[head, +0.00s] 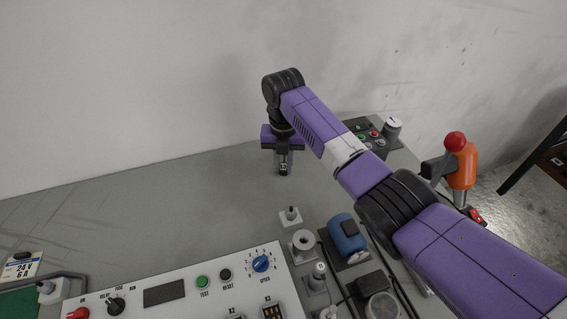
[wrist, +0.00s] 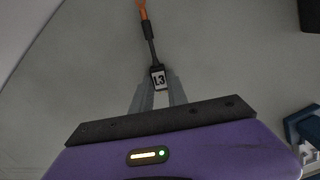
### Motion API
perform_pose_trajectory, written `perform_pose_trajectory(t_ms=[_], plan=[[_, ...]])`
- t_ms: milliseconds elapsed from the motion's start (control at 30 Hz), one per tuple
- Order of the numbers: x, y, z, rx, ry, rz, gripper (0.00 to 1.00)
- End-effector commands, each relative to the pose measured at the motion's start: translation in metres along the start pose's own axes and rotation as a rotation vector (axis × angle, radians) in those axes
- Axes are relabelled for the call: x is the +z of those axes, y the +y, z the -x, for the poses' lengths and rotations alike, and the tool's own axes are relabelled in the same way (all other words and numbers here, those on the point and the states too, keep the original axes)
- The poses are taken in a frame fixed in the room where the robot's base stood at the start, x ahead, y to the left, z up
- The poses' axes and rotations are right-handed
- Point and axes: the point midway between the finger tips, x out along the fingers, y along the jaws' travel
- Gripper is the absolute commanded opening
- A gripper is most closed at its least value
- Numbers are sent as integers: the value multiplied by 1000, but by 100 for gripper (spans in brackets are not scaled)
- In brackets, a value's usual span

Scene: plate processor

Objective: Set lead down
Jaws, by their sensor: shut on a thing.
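My gripper (head: 284,165) is over the bare back part of the grey table in the head view. In the wrist view my gripper (wrist: 157,90) has its two grey fingers shut on the lead (wrist: 158,78), at a black block with a white "L3" label. A thin dark shaft and an orange sleeve (wrist: 144,20) reach from the block towards the top edge of the wrist view. In the head view the lead is mostly hidden at the fingers, and I cannot tell whether it touches the table.
The grey table (head: 190,200) is clear around and left of my gripper. A white control panel (head: 175,290) stands in front. A blue motor-like part (head: 347,236) and a small post on a white base (head: 290,216) are nearby. An orange tool (head: 463,165) stands at the right.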

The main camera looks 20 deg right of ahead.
Motion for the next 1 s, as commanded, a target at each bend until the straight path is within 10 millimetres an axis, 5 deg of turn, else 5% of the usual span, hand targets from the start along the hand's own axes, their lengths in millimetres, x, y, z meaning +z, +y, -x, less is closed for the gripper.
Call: perform_pose_trajectory(t_ms=[233,267,367,767,1000], plan=[[0,0,-3,0,0,0,0],[0,0,-3,0,0,0,21],[0,0,-2,0,-1,0,41],[1,0,3,1,-2,0,41],[2,0,40,2,-5,0,41]])
